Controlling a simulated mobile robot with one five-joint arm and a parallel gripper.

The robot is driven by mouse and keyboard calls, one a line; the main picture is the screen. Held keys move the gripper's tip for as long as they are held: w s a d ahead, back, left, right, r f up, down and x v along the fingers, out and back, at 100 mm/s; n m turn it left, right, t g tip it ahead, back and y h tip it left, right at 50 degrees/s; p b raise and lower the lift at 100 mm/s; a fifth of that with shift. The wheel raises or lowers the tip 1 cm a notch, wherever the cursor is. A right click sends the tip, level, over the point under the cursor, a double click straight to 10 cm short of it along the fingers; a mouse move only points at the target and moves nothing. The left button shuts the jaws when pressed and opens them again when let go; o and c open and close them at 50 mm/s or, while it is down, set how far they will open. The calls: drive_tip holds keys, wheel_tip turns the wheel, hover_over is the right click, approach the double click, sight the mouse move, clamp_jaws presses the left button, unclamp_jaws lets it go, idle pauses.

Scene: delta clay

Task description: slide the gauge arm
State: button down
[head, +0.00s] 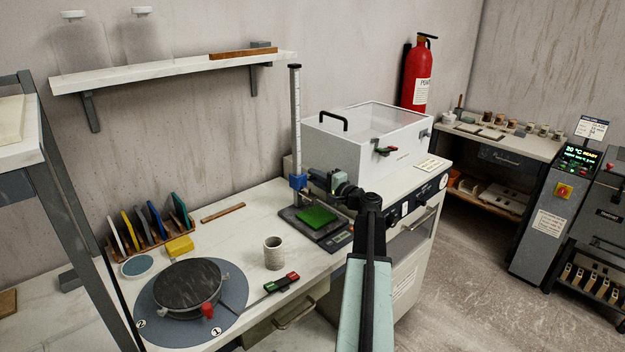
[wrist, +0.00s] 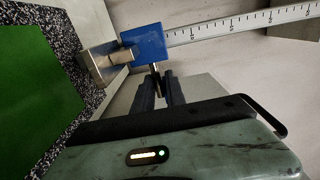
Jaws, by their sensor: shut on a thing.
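The gauge is a tall column with a marked scale (head: 295,120) standing behind a dark base on the bench. Its blue slider (head: 298,182) sits low on the column, above a green square (head: 317,216) on the base. In the wrist view the blue slider (wrist: 143,43) carries a metal arm (wrist: 104,62) that reaches over the dark speckled base. My gripper (wrist: 158,84) is shut on a small dark knob on the slider's near side; the fingertips partly hide it. In the head view my gripper (head: 325,182) is beside the slider, partly hidden by my wrist.
A white clear-lidded box (head: 365,138) stands close behind and right of my arm. A speckled cup (head: 273,253), a turntable (head: 190,290) and a rack of coloured cards (head: 150,228) are to the left.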

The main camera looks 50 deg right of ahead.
drive_tip(key=shift+a+r+p, duration=0.1)
drive_tip(key=shift+r+p, duration=0.5)
drive_tip(key=shift+r, duration=0.05)
wheel_tip(320, 180, up, 29)
drive_tip(key=p, duration=2.9)
drive_tip(key=shift+s, duration=0.1)
